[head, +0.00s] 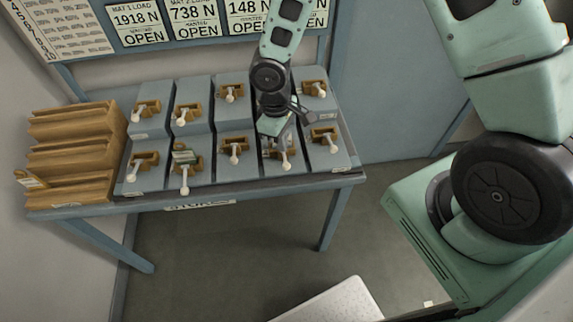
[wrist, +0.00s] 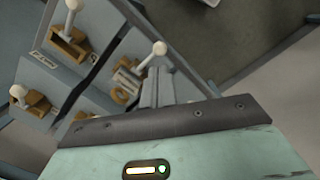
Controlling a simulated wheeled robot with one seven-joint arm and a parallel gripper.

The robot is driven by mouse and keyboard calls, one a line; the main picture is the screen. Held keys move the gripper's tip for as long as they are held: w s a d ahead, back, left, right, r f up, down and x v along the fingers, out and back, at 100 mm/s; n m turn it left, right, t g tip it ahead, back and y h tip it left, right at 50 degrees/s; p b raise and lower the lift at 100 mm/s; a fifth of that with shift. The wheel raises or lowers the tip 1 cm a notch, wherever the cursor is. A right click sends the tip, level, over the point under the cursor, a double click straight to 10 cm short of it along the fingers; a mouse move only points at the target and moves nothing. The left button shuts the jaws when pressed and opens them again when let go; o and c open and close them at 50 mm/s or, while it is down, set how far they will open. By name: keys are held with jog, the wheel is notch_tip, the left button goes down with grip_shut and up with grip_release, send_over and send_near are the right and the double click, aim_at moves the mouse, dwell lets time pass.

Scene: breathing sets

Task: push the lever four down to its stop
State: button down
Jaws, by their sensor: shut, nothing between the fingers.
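A bench carries two rows of grey blocks, each with a brass-coloured bracket and a white-knobbed lever. My gripper (head: 284,140) is over the fourth block from the left in the front row. That block's lever (head: 285,163) shows its white knob just below my fingers. In the wrist view my gripper (wrist: 158,82) is shut, its fingers beside the lever's knob (wrist: 159,48) and bracket (wrist: 125,85). I cannot tell whether they touch. The block numbers are too small to read. My arm hides the back-row block behind.
Neighbouring levers stand close on both sides, at the front right (head: 328,138) and left (head: 234,152). The second front lever (head: 184,186) hangs lower, with a tag at its bracket. A wooden rack (head: 75,150) stands at the bench's left end.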

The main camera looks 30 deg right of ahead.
aim_at(284, 164)
jog(key=shift+s+d+f+b, duration=0.1)
jog(key=shift+s+f+b, duration=0.05)
jog(key=shift+f+b, duration=1)
jog(key=shift+s+d+f+b, duration=0.1)
jog(key=shift+f+b, duration=0.65)
jog(key=shift+f, duration=0.8)
notch_tip(284, 164, down, 4)
jog(key=b, duration=0.3)
jog(key=shift+b, duration=0.35)
jog(key=shift+r, duration=0.15)
jog(key=shift+w+a+r+p, duration=0.3)
jog(key=shift+w+a+p, duration=0.2)
jog(key=shift+w, duration=0.1)
jog(key=shift+w+a+r+p, duration=0.25)
jog(key=shift+w+a+p, duration=0.25)
jog(key=shift+w, duration=0.1)
